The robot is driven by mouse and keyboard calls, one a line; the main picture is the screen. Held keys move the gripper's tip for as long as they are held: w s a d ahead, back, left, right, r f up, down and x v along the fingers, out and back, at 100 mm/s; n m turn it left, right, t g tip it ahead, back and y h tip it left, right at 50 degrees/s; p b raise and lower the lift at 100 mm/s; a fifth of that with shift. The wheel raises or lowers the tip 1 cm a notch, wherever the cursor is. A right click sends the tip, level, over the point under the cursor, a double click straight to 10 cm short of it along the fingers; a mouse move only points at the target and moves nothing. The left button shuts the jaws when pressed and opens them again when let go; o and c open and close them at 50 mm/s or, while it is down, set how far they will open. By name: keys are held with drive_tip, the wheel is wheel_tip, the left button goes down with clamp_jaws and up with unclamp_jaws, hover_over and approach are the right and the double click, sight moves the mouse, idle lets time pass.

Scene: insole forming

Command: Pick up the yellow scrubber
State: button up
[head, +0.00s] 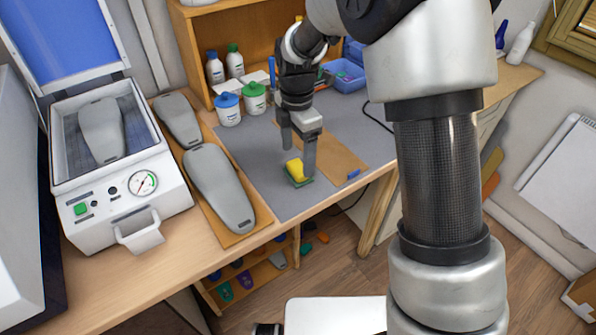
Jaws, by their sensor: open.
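The yellow scrubber (295,170) has a green underside and lies on the grey mat (262,190), near the mat's front part. My gripper (298,160) is above and around this spot, pointing down, with its fingers apart. One finger shows just right of the scrubber and partly overlaps it in the picture. The other finger shows higher up and to the left. I cannot tell from this one view whether either finger touches the scrubber.
White jars with blue (228,109) and green (254,98) lids stand behind. Grey insole forms (218,187) and a vacuum press (118,165) are at left.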

sight(298, 167)
drive_tip(key=shift+f, duration=1.6)
drive_tip(key=shift+c, duration=0.3)
drive_tip(key=c, duration=1.1)
drive_tip(key=shift+o, duration=0.2)
drive_tip(key=shift+r, duration=0.15)
wheel_tip(298, 167, up, 10)
